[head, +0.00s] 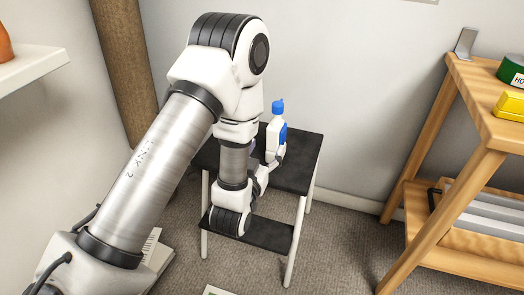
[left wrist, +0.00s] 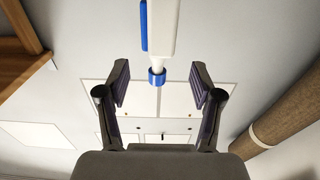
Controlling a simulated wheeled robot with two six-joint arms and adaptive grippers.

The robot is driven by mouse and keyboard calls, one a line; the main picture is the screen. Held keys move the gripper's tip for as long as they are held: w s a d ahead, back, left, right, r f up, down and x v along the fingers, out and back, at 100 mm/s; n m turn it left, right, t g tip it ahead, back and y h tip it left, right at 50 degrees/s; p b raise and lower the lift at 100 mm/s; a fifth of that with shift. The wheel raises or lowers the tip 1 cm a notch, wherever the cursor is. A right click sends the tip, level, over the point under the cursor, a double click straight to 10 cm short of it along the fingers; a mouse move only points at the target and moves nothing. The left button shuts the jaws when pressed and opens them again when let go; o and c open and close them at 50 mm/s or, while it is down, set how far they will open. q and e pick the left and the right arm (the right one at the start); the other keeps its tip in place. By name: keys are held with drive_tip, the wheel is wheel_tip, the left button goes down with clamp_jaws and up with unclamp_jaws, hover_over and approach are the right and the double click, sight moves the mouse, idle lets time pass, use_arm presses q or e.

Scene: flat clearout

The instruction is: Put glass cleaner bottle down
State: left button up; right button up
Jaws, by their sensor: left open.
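The glass cleaner bottle (head: 275,138) is white with a blue cap and a blue label. It looks upright over the top step of a black step stool (head: 298,172) with white legs; my gripper partly hides its base, so contact is hard to see. My left gripper (head: 268,168) is low beside the bottle, its fingers spread. In the left wrist view the open fingers of the gripper (left wrist: 160,85) stand apart, and the bottle (left wrist: 163,30) appears upside down with its cap between the fingertips in the picture, touching neither. My right gripper is not in view.
A wooden shelf unit (head: 478,110) at right holds a green roll (head: 512,72) and a yellow item (head: 510,106). A brown column (head: 122,60) stands behind my arm. A white wall shelf (head: 35,68) is at left. Carpet (head: 340,235) is clear between stool and shelf unit.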

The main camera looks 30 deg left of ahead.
use_arm(q)
drive_tip(key=s+d+f+g+h, duration=0.1)
drive_tip(key=s+f+g, duration=0.35)
drive_tip(key=f, duration=0.35)
drive_tip(key=s+d+f+m+g+h, duration=0.1)
drive_tip(key=s+d+f+g, duration=0.15)
drive_tip(key=s+f, duration=0.35)
drive_tip(key=s+f+g+h, duration=0.1)
drive_tip(key=s+f+g, duration=0.25)
drive_tip(key=f, duration=0.55)
drive_tip(key=s+d+f+g, duration=0.1)
drive_tip(key=s+f+g, duration=0.2)
drive_tip(key=s, duration=0.4)
drive_tip(key=s+d+f+m+g+h, duration=0.1)
drive_tip(key=s+f+g, duration=0.2)
drive_tip(key=s, duration=0.3)
drive_tip(key=shift+s+d+g, duration=0.15)
drive_tip(key=shift+s+g, duration=0.2)
drive_tip(key=shift+g, duration=0.1)
drive_tip(key=shift+c, duration=0.3)
